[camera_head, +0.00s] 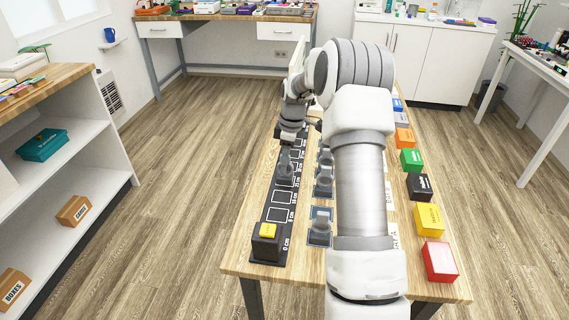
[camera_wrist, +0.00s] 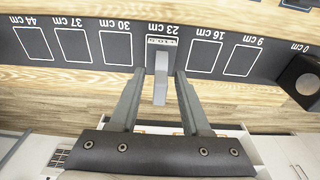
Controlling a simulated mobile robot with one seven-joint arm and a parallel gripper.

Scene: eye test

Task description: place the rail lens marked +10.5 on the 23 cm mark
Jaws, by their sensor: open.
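The black rail (camera_head: 268,228) with white marked squares lies along the left side of the table; it also shows in the wrist view (camera_wrist: 245,30). A grey rail lens (camera_wrist: 160,85) stands at the 23 cm square, with its upright part toward the wrist camera. A pale label on its base is too small to read surely. The lens also shows on the rail in the head view (camera_head: 284,168). My gripper (camera_wrist: 161,75) is open, one finger on each side of the lens's upright part, with small gaps visible.
More grey lens holders (camera_head: 320,226) stand right of the rail, partly behind my arm. Coloured boxes (camera_head: 428,219) line the table's right edge. The 9 and 16 cm squares are empty.

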